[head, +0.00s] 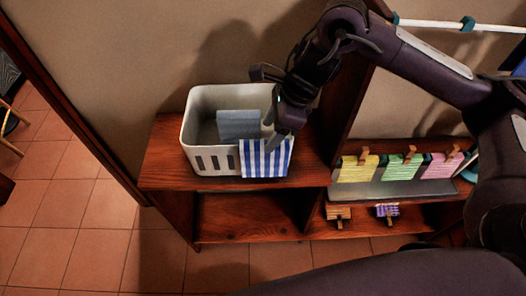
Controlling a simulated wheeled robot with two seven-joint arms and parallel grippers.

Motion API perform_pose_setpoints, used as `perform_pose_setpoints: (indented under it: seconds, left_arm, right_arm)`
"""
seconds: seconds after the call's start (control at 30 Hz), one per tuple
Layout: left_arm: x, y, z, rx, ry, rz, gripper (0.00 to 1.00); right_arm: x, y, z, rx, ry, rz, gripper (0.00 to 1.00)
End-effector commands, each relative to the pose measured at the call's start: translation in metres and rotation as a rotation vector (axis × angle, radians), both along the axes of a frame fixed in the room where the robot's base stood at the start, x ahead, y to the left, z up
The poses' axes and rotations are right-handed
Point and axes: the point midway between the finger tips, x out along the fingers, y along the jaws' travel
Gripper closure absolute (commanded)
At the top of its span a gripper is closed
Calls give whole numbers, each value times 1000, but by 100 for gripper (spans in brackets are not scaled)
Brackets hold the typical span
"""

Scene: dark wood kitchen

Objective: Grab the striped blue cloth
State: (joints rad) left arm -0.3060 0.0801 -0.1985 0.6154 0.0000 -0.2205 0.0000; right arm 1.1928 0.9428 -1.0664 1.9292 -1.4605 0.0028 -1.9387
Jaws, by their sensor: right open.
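The striped blue cloth (265,160), blue and white, hangs over the front right rim of a pale grey basket (201,160). A plain grey-blue cloth (238,124) hangs inside the basket, to the left of the striped one. My right gripper (268,110) is open above the basket's right side, with one finger reaching down to the top edge of the striped cloth. Whether the finger touches the cloth I cannot tell. The gripper hides the basket's back right corner. My left gripper is not in view.
The basket stands on a dark wood shelf (165,160) with an open compartment (245,215) below. An upright wood panel (345,105) is close to the right of my gripper. Yellow, green and pink clipped cloths (403,166) sit at the right. Tiled floor (60,210) is free at the left.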

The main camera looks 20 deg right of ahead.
Motion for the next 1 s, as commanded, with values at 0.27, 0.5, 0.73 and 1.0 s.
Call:
perform_pose_setpoints:
  seconds: [0.27, 0.5, 0.73, 1.0]
  left_arm:
    - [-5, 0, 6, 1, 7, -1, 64]
    - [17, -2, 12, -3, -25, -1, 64]
    - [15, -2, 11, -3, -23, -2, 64]
    - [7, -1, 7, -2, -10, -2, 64]
  right_arm:
    - [0, 9, -33, 1, 6, -1, 41]
    - [4, 16, -51, -1, 1, -1, 41]
    - [4, 16, -51, 0, -1, 0, 41]
    - [4, 16, -53, -1, -2, -1, 41]
